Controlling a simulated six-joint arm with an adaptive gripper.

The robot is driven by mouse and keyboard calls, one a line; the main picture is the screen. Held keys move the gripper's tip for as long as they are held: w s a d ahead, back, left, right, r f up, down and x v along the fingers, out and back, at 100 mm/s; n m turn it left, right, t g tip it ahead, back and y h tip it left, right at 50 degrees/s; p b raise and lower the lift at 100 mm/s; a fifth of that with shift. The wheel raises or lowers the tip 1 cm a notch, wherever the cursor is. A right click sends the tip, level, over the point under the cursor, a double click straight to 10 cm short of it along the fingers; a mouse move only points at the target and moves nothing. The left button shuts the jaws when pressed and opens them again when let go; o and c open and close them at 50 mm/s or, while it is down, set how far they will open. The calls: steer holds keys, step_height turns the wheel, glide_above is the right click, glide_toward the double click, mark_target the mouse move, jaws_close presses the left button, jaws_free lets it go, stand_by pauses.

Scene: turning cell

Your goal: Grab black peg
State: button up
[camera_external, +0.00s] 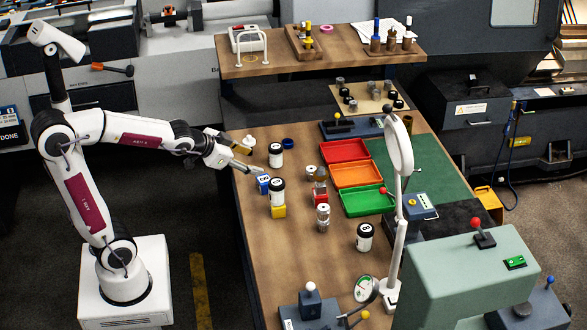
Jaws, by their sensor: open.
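Several small dark and grey cylinders stand on a tan board (368,97) at the back of the workbench. Among them are small black pegs, one of them a black peg (353,107) at the board's left front. They are too small to make out in detail. My gripper (251,158) is open and empty over the left edge of the bench, with its fingers pointing right. It is well to the left and front of the board, near a black-and-white jar (275,156) and a blue cube (264,184).
A second black-and-white jar (277,188) stands on a yellow cube (278,211). Red (345,150), orange (357,175) and green (368,200) trays lie at mid-bench. A white ring lamp (399,148) rises at the right. A raised wooden shelf (350,63) is behind the board.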

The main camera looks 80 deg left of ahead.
steer(key=w+a+f+t+y, duration=0.1)
steer(key=w+a+f+t, duration=0.2)
steer(key=a, duration=0.8)
steer(key=w+a+f+t, duration=0.1)
steer(key=w+a+f, duration=0.25)
steer(key=a, duration=0.65)
steer(key=s+a+f+t, duration=0.1)
steer(key=s+a+f, duration=0.2)
steer(key=s+a+f+t, duration=0.1)
steer(key=s+a+f, duration=0.1)
steer(key=a+f, duration=0.1)
steer(key=s+a+f+n+t, duration=0.1)
steer(key=s+a+f+t, duration=0.1)
steer(key=s+a+f, duration=0.1)
steer(key=shift+s+a+f+h, duration=0.15)
steer(key=shift+s+f+h, duration=0.15)
steer(key=shift+f+h, duration=0.1)
steer(key=shift+s+f, duration=0.3)
steer(key=shift+s, duration=0.3)
steer(key=shift+w, duration=0.1)
steer(key=shift+x, duration=1.25)
